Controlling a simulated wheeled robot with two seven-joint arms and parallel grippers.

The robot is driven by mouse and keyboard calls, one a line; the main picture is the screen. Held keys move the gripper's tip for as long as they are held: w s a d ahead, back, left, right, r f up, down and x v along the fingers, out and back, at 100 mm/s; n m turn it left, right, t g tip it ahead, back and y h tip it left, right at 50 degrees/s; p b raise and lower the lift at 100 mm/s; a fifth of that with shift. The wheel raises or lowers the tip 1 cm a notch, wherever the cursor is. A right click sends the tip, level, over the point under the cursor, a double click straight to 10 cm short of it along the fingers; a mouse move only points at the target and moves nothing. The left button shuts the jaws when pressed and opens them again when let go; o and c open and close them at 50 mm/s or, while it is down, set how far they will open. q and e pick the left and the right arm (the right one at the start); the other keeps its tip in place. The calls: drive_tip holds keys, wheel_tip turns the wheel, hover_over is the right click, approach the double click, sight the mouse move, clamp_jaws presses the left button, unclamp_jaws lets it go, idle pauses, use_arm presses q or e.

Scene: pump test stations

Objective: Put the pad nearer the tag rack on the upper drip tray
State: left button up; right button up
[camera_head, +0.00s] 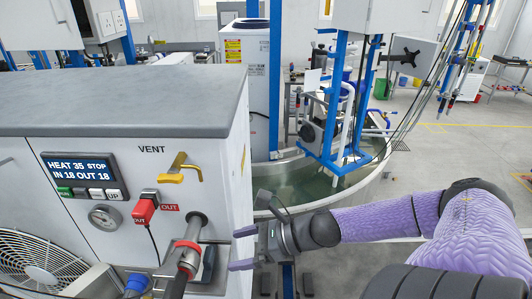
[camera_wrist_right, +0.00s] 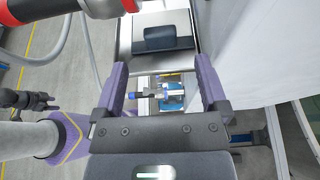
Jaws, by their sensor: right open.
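A dark pad (camera_wrist_right: 167,35) lies on a grey metal tray (camera_wrist_right: 125,45) at the top of the right wrist view. What looks like the same pad (camera_head: 209,263) shows in the head view behind the pipe, at the front of the white machine. My right gripper (camera_head: 243,248) is open, with its fingers pointing at the machine's right front corner. In the right wrist view its two fingers (camera_wrist_right: 160,78) are spread, with nothing held between them, and the pad is beyond their tips. I cannot make out a tag rack. My left gripper is not in view.
A pipe with a red collar (camera_head: 188,246) juts from the machine near the pad. A yellow valve handle (camera_head: 180,170) and red OUT tag (camera_head: 145,208) are above. A round water basin (camera_head: 340,185) lies behind my right arm. Small blue parts (camera_wrist_right: 172,92) show below between the fingers.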

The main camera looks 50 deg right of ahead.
drive_tip(key=p+v, duration=0.3)
drive_tip(key=v, duration=0.2)
drive_tip(key=s+d+f+m+h, duration=0.3)
drive_tip(key=d+f+m+h, duration=0.2)
drive_tip(key=f+m, duration=0.4)
drive_tip(key=s+d+f+m+h, duration=0.4)
drive_tip(key=d+f+m, duration=0.15)
drive_tip(key=m, duration=0.55)
drive_tip(key=s+a+f+m+g+h, duration=0.1)
drive_tip(key=s+a+f+m+g, duration=0.1)
drive_tip(key=s+a+f+m, duration=0.35)
drive_tip(key=s+a+f+m+g+h, duration=0.1)
drive_tip(key=s+a+f+m+g, duration=0.2)
drive_tip(key=f+m, duration=0.45)
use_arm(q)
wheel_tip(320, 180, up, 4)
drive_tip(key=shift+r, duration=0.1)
use_arm(e)
drive_tip(key=s+a+f+m+g, duration=0.1)
drive_tip(key=s+a+f+m, duration=0.1)
drive_tip(key=a+m, duration=0.1)
drive_tip(key=s+a+f+m+g+y, duration=0.1)
drive_tip(key=s+a+f+m, duration=0.1)
drive_tip(key=a, duration=0.4)
drive_tip(key=s+a+f+m+g+y, duration=0.1)
drive_tip(key=s+a+f+m+g, duration=0.1)
drive_tip(key=s+a+m, duration=0.1)
drive_tip(key=shift+s+a+f+m, duration=0.25)
drive_tip(key=shift+s+a+m, duration=0.25)
drive_tip(key=shift+a, duration=0.45)
